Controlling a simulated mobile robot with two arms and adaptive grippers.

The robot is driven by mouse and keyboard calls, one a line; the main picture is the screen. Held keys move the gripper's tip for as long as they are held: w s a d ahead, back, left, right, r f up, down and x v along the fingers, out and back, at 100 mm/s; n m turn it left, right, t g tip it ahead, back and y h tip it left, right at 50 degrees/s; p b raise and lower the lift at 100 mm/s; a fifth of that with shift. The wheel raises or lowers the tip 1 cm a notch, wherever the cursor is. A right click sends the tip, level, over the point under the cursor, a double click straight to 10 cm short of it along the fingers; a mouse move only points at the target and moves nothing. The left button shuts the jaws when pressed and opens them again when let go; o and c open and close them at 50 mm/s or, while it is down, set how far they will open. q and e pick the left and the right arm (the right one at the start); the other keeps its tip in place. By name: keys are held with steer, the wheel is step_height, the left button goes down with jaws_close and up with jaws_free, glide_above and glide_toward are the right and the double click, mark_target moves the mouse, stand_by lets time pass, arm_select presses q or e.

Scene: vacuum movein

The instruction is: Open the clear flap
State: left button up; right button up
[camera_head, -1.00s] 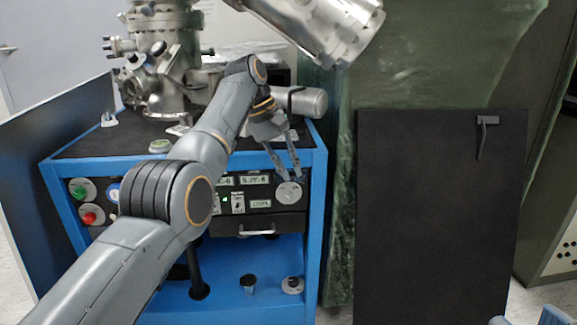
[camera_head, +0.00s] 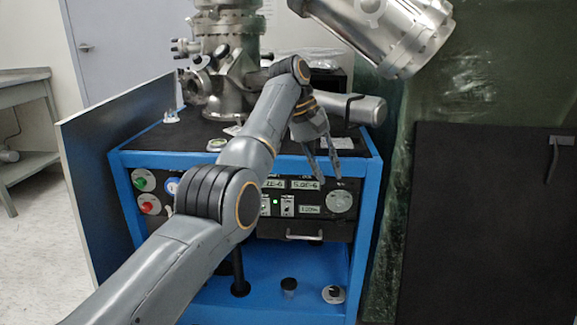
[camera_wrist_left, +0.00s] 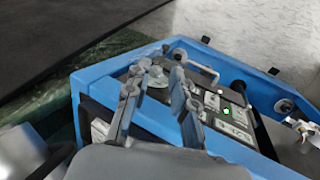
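A translucent green plastic sheet (camera_head: 398,190), which may be the clear flap, hangs right of the blue cart (camera_head: 372,215). Part of it shows in the left wrist view (camera_wrist_left: 62,117), at the left. My left gripper (camera_head: 324,174) is in front of the cart's instrument panel, left of the sheet and apart from it. Its fingers are spread with nothing between them; they also show in the left wrist view (camera_wrist_left: 158,76). My left forearm covers part of the cart. My right gripper is not in view.
A steel vacuum chamber (camera_head: 222,85) stands on the cart, with a metal cylinder (camera_head: 362,109) beside it. A large steel tube (camera_head: 395,35) hangs above. A black panel with a handle (camera_head: 485,225) stands in front of the sheet at the right. Floor is clear at far left.

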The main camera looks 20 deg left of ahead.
arm_select(q)
steer(key=a, duration=0.5)
steer(key=shift+s, duration=0.35)
steer(key=shift+s+a, duration=0.25)
steer(key=shift+a, duration=0.35)
steer(key=shift+s+a, duration=0.25)
steer(key=shift+a, duration=1)
steer(key=shift+f, duration=0.1)
